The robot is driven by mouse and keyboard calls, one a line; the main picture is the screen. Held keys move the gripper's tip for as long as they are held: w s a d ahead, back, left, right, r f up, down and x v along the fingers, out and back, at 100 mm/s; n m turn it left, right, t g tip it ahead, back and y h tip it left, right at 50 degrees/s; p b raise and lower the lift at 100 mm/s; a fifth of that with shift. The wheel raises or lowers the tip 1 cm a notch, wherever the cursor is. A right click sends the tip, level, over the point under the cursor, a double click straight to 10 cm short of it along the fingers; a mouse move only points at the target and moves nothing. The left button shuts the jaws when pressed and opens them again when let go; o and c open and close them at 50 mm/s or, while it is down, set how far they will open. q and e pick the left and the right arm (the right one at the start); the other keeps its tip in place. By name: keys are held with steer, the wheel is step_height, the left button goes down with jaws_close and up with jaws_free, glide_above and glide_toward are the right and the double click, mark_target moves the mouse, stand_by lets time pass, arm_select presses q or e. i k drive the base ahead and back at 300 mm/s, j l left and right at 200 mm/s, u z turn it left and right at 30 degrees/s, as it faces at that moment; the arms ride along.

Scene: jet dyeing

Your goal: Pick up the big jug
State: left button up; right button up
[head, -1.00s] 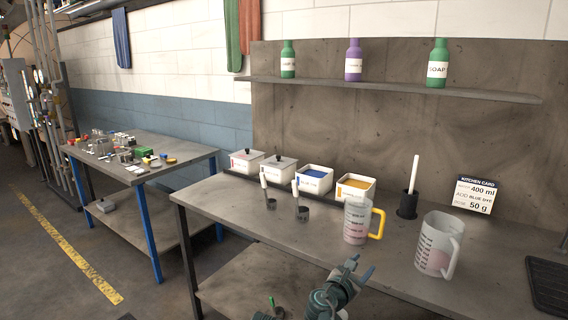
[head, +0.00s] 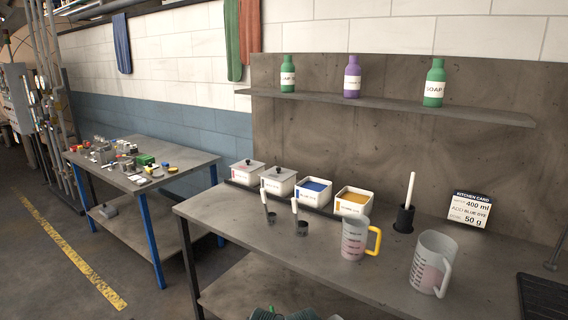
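The big jug (head: 428,265) is a clear grey measuring jug with a pale handle on its right and printed marks. It stands upright at the right of the workbench (head: 330,270). A smaller clear jug (head: 354,240) with a yellow handle stands to its left. No gripper fingers show. Only a sliver of my own teal arm parts is at the bottom edge, well apart from both jugs.
A dark holder (head: 404,219) with a white stick and a recipe card (head: 469,210) stand behind the big jug. A black mat (head: 545,297) lies at the right. A shelf (head: 400,107) holds soap bottles.

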mark_target(435, 253)
steer(key=z, duration=0.4)
steer(key=i+z, duration=0.1)
steer(key=z, duration=0.35)
steer(key=i+z, duration=0.1)
steer(key=z, duration=0.7)
steer(key=i, duration=0.05)
